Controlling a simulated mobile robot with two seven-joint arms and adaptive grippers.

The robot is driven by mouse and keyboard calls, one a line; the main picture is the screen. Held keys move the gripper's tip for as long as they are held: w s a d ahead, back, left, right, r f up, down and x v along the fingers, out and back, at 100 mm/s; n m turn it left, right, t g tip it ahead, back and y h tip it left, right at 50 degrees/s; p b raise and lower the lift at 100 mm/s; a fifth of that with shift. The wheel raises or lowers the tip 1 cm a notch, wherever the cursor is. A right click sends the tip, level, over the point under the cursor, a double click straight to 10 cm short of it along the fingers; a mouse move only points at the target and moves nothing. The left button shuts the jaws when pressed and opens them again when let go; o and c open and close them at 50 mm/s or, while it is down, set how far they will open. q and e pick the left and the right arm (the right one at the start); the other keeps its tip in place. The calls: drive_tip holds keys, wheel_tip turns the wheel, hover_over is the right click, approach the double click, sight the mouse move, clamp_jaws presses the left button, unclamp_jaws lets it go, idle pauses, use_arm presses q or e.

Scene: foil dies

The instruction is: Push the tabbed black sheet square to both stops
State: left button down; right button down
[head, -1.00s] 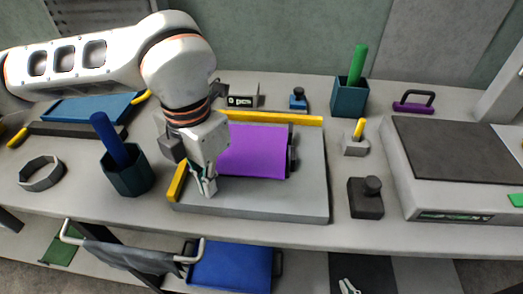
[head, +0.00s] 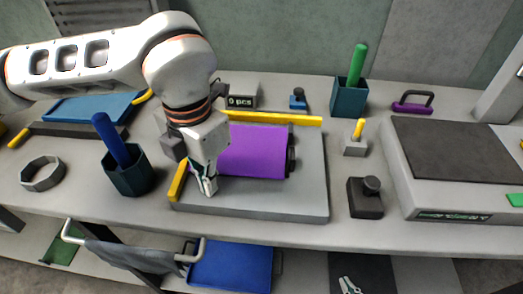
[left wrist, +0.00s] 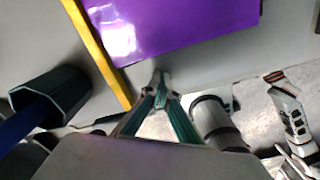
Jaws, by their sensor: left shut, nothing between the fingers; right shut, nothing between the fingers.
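A purple sheet (head: 252,152) lies on a grey plate (head: 262,202). Dark pieces (head: 291,160) show at its right edge; I cannot tell whether they belong to a black sheet underneath. A long yellow stop (head: 275,118) runs along the plate's back edge, and a short yellow stop (head: 178,182) stands at its left. My left gripper (head: 209,190) is shut and empty, at the plate's front left, just in front of the sheet's near left corner. In the left wrist view its fingertips (left wrist: 160,78) are apart from the purple sheet (left wrist: 165,25). My right gripper (head: 349,286) is shut, low at the bottom edge.
A teal cup (head: 128,178) with a blue stick stands left of the plate. A black knobbed block (head: 366,199) and a grey block with a yellow peg (head: 355,146) stand to its right. A counter box (head: 242,98) reading "0 pcs" is behind. A scale (head: 455,150) fills the right.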

use_arm(q)
drive_tip(key=shift+w, duration=0.15)
drive_tip(key=shift+w+d, duration=0.1)
drive_tip(key=shift+w, duration=2)
use_arm(e)
drive_tip(key=shift+f, duration=0.15)
